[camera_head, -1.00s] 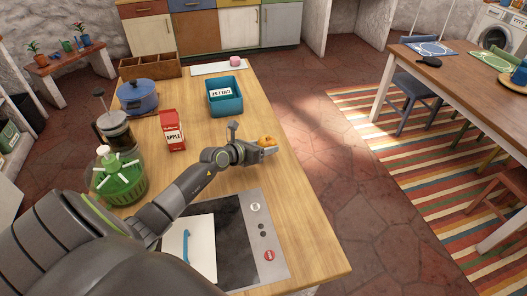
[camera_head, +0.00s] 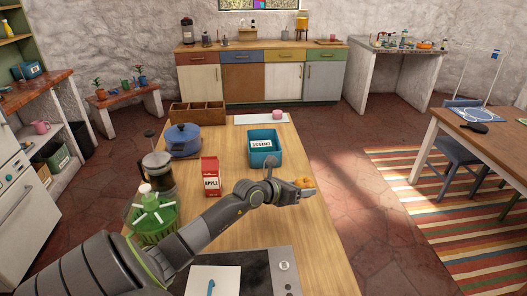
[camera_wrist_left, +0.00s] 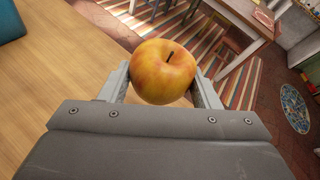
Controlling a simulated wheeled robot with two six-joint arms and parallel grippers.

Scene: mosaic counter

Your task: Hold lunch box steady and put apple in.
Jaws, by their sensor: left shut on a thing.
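A yellow-red apple (camera_head: 304,182) is held between the fingers of my left gripper (camera_head: 299,194), over the right side of the wooden counter. In the left wrist view the apple (camera_wrist_left: 165,70) sits between both fingers, stem showing. A teal open box (camera_head: 265,158) with a white label stands on the counter beyond and left of the gripper, apart from it. It seems to be the lunch box; its label is hard to read. A teal corner also shows at the upper left in the left wrist view (camera_wrist_left: 10,20). My right gripper is out of view.
A red apple carton (camera_head: 211,178), a blue pot (camera_head: 183,140), a coffee press (camera_head: 159,176) and a green-and-white container (camera_head: 152,216) stand left of my arm. A wooden divided tray (camera_head: 197,115) and a pink item on a white board (camera_head: 250,119) lie behind. The counter's right strip is clear.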

